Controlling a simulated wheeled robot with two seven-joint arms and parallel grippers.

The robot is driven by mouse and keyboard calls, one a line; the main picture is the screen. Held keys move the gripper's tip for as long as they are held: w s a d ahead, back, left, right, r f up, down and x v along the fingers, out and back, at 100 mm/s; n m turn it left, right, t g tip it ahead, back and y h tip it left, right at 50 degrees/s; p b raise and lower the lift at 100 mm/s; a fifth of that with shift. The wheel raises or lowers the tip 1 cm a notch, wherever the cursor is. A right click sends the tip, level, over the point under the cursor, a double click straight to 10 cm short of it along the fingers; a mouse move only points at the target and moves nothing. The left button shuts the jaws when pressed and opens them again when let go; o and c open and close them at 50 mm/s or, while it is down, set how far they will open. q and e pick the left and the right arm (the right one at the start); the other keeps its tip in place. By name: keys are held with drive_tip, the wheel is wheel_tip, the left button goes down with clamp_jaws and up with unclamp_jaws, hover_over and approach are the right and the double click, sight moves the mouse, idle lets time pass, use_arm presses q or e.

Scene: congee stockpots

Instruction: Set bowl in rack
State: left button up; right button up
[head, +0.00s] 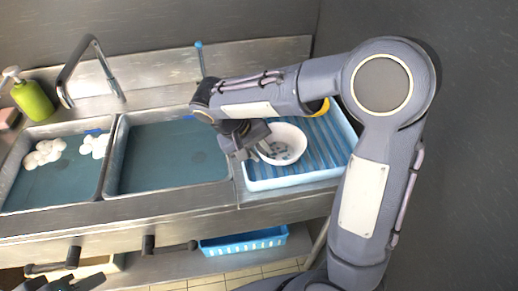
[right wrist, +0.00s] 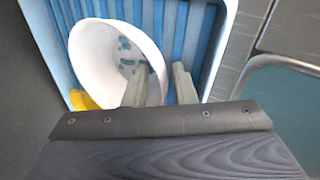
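A white bowl (head: 283,146) with dark blue-green marks inside sits tilted on the blue ribbed rack (head: 262,185), a tray with a pale rim. It also shows in the right wrist view (right wrist: 90,52), over the blue slats (right wrist: 185,40). My right gripper (head: 252,150) is at the bowl's left side. In the right wrist view its fingers (right wrist: 160,88) are apart, one inside the bowl and one outside, with the rim between them and gaps showing. Dark parts at the bottom left edge of the head view look like my left gripper (head: 62,284), mostly cut off.
A yellow object (head: 319,108) lies behind the bowl, partly hidden by my arm. Two sink basins (head: 165,160) are left of the rack, the far-left one with white lumps (head: 45,152). A faucet (head: 85,70) and green bottle (head: 33,98) stand behind. A blue basket (head: 243,243) is below.

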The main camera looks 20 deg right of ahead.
drive_tip(key=v, duration=1.2)
drive_tip(key=s+d+f+t+y, duration=0.1)
drive_tip(key=s+d+f+y, duration=0.1)
drive_tip(key=s+d+y, duration=0.65)
drive_tip(key=s+a+f+t, duration=0.3)
drive_tip(key=s+f+t, duration=0.1)
drive_tip(key=s, duration=0.5)
drive_tip(key=shift+s+f+m+t+y+p, duration=0.3)
drive_tip(key=shift+s+f+m+t+y, duration=0.1)
drive_tip(key=shift+t, duration=0.1)
drive_tip(key=shift+a, duration=0.1)
